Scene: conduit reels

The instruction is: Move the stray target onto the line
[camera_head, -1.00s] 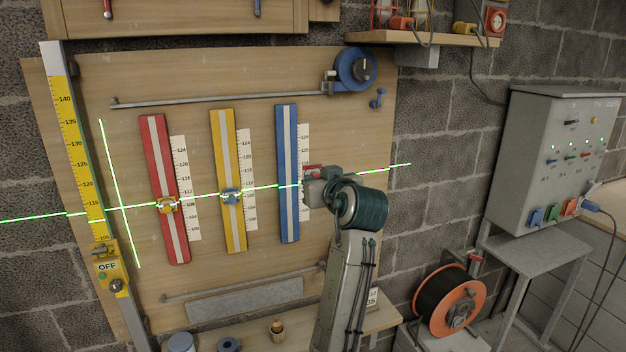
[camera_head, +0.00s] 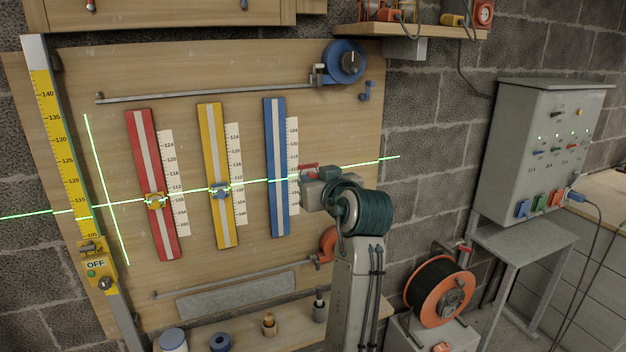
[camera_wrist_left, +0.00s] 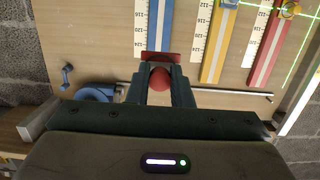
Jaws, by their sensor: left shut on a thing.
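My left gripper (camera_head: 312,181) comes up from the bottom in the head view and is shut on a red target (camera_head: 308,169). The target also shows between the fingers in the left wrist view (camera_wrist_left: 160,66). In the head view they are just right of the blue strip (camera_head: 277,165); whether the target touches the board I cannot tell. A green line (camera_head: 245,184) crosses the strips. A yellow target (camera_head: 156,201) on the red strip (camera_head: 143,150) and a blue target (camera_head: 219,191) on the yellow strip (camera_head: 210,140) sit at the line. My right gripper is not in view.
A yellow scale post with an OFF box (camera_head: 95,264) stands left. A blue reel (camera_head: 343,62) is at the board's upper right. A shelf (camera_head: 410,31) is above, a grey control box (camera_head: 545,150) right and an orange reel (camera_head: 440,290) low right.

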